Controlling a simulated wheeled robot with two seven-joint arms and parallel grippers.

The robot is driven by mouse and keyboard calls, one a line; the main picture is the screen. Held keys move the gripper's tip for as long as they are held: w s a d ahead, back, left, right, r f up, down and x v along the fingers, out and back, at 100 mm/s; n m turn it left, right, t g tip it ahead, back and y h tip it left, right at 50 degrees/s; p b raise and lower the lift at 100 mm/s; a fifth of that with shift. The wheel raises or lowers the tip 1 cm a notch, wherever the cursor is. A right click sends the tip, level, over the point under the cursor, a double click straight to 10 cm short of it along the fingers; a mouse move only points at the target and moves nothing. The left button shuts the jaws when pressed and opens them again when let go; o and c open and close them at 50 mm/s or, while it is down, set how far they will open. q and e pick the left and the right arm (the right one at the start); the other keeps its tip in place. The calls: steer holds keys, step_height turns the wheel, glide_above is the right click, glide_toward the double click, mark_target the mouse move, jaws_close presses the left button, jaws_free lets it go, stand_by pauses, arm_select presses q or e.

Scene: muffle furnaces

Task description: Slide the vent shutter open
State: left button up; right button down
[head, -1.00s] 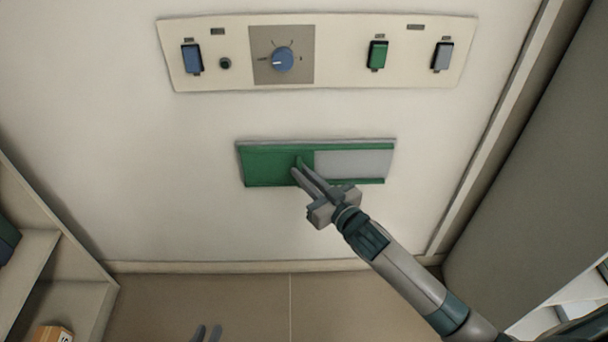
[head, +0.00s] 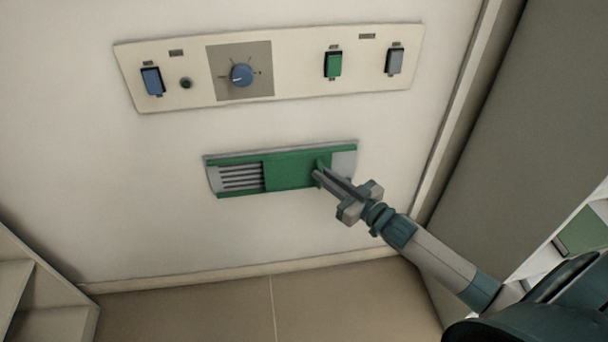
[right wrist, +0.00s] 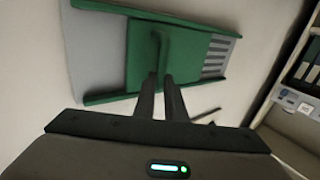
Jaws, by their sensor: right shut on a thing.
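The vent shutter (head: 290,169) is a green plate in a green-railed frame on the pale wall. It stands right of the middle of the frame. Dark slots of the vent (head: 241,178) show to its left, and a plain grey strip shows to its right. My right gripper (head: 319,174) is shut on the shutter's upright green handle near the plate's right end. In the right wrist view the two fingers (right wrist: 162,80) meet the handle (right wrist: 160,50), with the slots (right wrist: 215,57) on the right. My left gripper is not in view.
A control panel (head: 300,88) with a blue knob (head: 242,75) and coloured switches is above the vent. A grey upright surface (head: 510,130) stands at the right. A pale shelf unit (head: 40,290) is at the lower left. The wall around the vent is clear.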

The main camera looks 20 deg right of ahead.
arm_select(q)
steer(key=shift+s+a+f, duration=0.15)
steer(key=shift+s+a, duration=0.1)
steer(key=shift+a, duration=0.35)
arm_select(e)
steer(key=d, duration=0.3)
steer(key=shift+s+d, duration=0.2)
steer(key=shift+s, duration=0.2)
steer(key=c, duration=1.8)
jaws_free()
steer(key=shift+s+d, duration=0.1)
steer(key=shift+d, duration=0.05)
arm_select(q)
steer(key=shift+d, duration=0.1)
